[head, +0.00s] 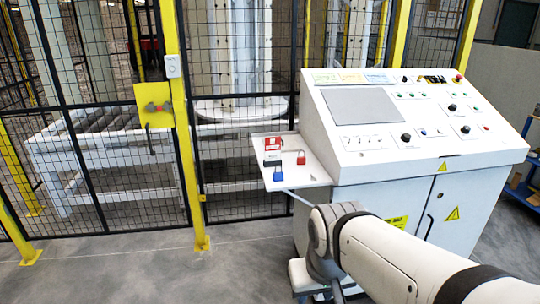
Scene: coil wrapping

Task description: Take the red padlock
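A red padlock (301,158) is on the white side shelf (312,178) of the control console, toward the right of the other small items there. It is small in the picture, and I cannot tell its exact pose. My arm (385,255) reaches in from the lower right and bends down at its wrist in front of the console. My gripper's fingertips are not visible, and no part of my arm touches the padlock in this view.
A red item (272,143), a dark item (272,160) and a blue padlock (278,177) share the shelf. The console (400,120) stands right. A mesh fence with a yellow post (183,130) stands behind and left. Grey floor (130,265) is clear at lower left.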

